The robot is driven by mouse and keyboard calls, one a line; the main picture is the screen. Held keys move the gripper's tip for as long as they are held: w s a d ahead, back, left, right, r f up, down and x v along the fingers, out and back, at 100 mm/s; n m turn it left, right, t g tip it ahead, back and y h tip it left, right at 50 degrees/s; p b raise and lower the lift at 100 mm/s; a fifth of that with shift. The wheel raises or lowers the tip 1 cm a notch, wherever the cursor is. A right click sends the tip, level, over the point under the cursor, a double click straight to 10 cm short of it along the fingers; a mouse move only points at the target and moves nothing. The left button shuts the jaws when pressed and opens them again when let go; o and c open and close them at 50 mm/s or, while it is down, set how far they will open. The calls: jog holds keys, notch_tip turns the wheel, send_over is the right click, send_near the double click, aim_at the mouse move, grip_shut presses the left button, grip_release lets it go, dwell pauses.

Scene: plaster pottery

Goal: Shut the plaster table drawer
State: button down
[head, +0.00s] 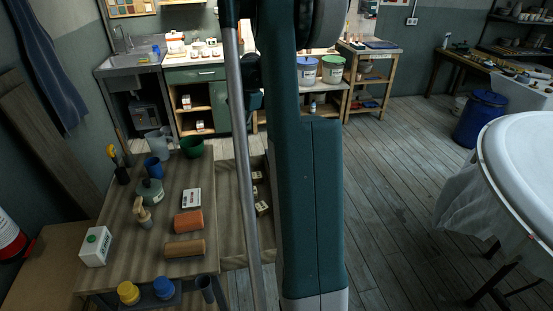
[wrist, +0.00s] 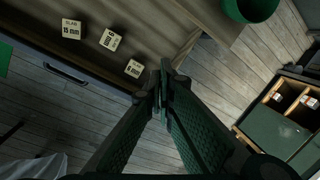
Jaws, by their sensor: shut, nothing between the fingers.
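The plaster table (head: 165,212) stands at the left in the head view. Its drawer (head: 232,243) is pulled out from the right side, and my arm hides part of it. In the wrist view the open drawer (wrist: 110,70) fills the upper left, with several labelled blocks (wrist: 111,39) inside. Its front carries a dark handle (wrist: 65,73). My gripper (wrist: 163,84) is shut and empty, its tips near one end of the drawer front. I cannot tell whether they touch it. The gripper is not visible in the head view.
Bottles, pots and rolls such as the orange roll (head: 188,222) crowd the tabletop. A green bowl (head: 192,147) stands at its far edge. A green cabinet (head: 196,97) is at the back. The plank floor (head: 400,190) is open to the right, before the round white table (head: 520,165).

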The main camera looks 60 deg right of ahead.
jog(key=s+d+f+m, duration=0.2)
jog(key=s+d+f, duration=0.1)
jog(key=d+f, duration=0.2)
jog(key=s+d+f+m+y, duration=0.1)
jog(key=s+d+f, duration=0.3)
jog(key=d, duration=0.6)
jog(key=s+d+f+m+p, duration=0.1)
jog(key=s+d+f+m, duration=0.2)
jog(key=d+f, duration=0.2)
jog(key=d, duration=0.2)
jog(key=shift+s+d+f, duration=0.2)
jog(key=shift+d+f, duration=0.1)
jog(key=shift+d, duration=0.1)
jog(key=shift+f, duration=0.1)
jog(key=w+a+f+b, duration=0.1)
jog(key=w+a+f, duration=0.1)
jog(key=f, duration=0.2)
jog(key=w+a+f+b, duration=0.2)
jog(key=f, duration=0.3)
jog(key=shift+w+a+f, duration=0.25)
jog(key=shift+w+a, duration=0.05)
send_over(228, 172)
jog(key=shift+s+d, duration=0.3)
jog(key=shift+s, duration=0.05)
jog(key=shift+s+d, duration=0.1)
jog(key=shift+s, duration=0.05)
